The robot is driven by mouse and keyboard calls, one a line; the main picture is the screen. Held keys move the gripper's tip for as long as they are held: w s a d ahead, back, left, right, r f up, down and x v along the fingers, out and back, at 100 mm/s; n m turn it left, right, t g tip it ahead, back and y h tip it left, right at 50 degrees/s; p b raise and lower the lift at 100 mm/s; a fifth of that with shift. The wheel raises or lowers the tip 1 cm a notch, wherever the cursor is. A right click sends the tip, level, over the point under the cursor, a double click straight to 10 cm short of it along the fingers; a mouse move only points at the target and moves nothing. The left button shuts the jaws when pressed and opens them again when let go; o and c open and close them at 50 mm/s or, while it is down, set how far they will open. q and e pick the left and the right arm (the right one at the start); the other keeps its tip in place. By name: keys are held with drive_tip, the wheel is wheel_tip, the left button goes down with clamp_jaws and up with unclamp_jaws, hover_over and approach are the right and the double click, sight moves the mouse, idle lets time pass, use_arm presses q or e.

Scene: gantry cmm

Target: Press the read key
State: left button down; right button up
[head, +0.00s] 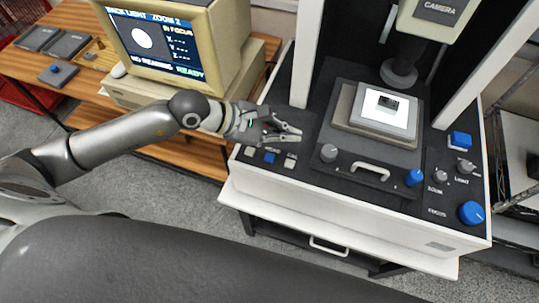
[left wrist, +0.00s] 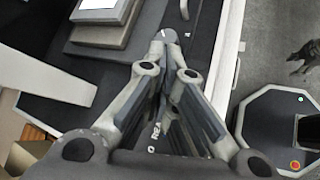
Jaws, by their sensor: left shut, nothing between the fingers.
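The read key appears to be the blue key (head: 269,157) in the row on the front left of the measuring machine's black deck. A pale key (head: 249,151) stands to its left and another pale key (head: 290,161) to its right. My left gripper (head: 297,132) is shut and empty, over the deck just behind this row, its fingers pointing right. In the left wrist view its fingertips (left wrist: 168,38) meet. Partial white lettering shows between the finger links there, and the keys are hidden. My right gripper is not in view.
A stage with a lit plate (head: 388,108) stands right of the gripper, between white columns. A grey knob (head: 329,152) and a handle (head: 371,170) lie right of the keys. The monitor (head: 165,42) on the wooden desk shows "READY".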

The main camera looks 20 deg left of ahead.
use_arm(q)
drive_tip(key=a+f+y, duration=0.1)
drive_tip(key=a, duration=0.1)
drive_tip(key=w+a+f+m+y, duration=0.1)
drive_tip(key=a, duration=0.1)
drive_tip(key=shift+f, duration=0.2)
drive_tip(key=shift+d, duration=0.1)
drive_tip(key=b, duration=0.4)
hover_over(271, 160)
wheel_tip(271, 160, down, 8)
drive_tip(key=shift+r, duration=0.15)
drive_tip(key=shift+f+b, duration=0.6)
drive_tip(key=shift+b, duration=0.1)
idle(0.6)
